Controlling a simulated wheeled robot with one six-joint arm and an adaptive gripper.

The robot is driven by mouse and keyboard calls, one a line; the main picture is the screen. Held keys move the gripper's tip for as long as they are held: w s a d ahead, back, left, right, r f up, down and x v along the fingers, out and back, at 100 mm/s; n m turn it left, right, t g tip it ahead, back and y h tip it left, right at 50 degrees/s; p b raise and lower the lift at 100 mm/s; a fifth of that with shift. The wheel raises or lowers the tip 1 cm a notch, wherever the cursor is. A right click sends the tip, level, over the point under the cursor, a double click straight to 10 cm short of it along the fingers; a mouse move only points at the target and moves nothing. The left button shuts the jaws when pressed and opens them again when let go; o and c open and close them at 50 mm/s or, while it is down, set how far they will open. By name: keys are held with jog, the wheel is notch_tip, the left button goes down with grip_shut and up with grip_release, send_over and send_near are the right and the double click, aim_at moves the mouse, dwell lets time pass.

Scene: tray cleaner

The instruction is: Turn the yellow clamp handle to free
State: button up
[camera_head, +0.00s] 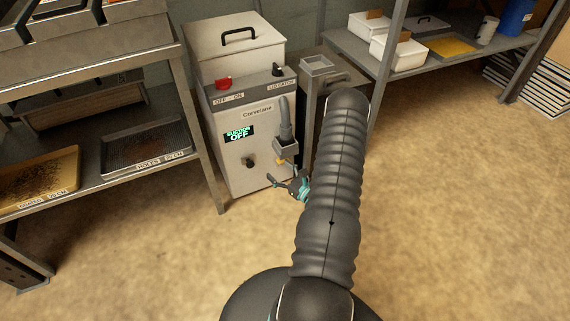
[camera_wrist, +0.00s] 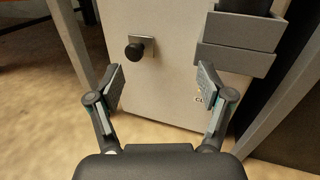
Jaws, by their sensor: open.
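The yellow clamp handle (camera_head: 281,161) shows as a small yellow patch under the grey hose bracket (camera_head: 286,147), low on the right of the machine front. Its turn position is too small to tell. My gripper (camera_head: 286,180) is open and empty, just below and in front of that patch. In the wrist view my gripper (camera_wrist: 161,82) has its fingers spread before the pale front panel. The grey bracket (camera_wrist: 238,50) is at upper right there, with a partly hidden label below it.
The machine (camera_head: 235,165) has a red switch (camera_head: 223,84), a display reading suction off (camera_head: 239,134) and a black knob (camera_head: 248,162), also in the wrist view (camera_wrist: 134,52). A shelf with trays (camera_head: 147,145) stands left. A metal stand (camera_head: 318,66) is close right.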

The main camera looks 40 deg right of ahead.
jog(key=s+d+f+m+h, duration=0.4)
jog(key=s+d+f+h, duration=0.15)
jog(key=f, duration=0.25)
jog(key=w+d+g, duration=0.1)
jog(key=w+d, duration=0.2)
jog(key=w, duration=1)
jog(key=shift+h, duration=0.25)
jog(key=c, duration=1.2)
jog(key=shift+o, duration=0.2)
jog(key=shift+f, duration=0.1)
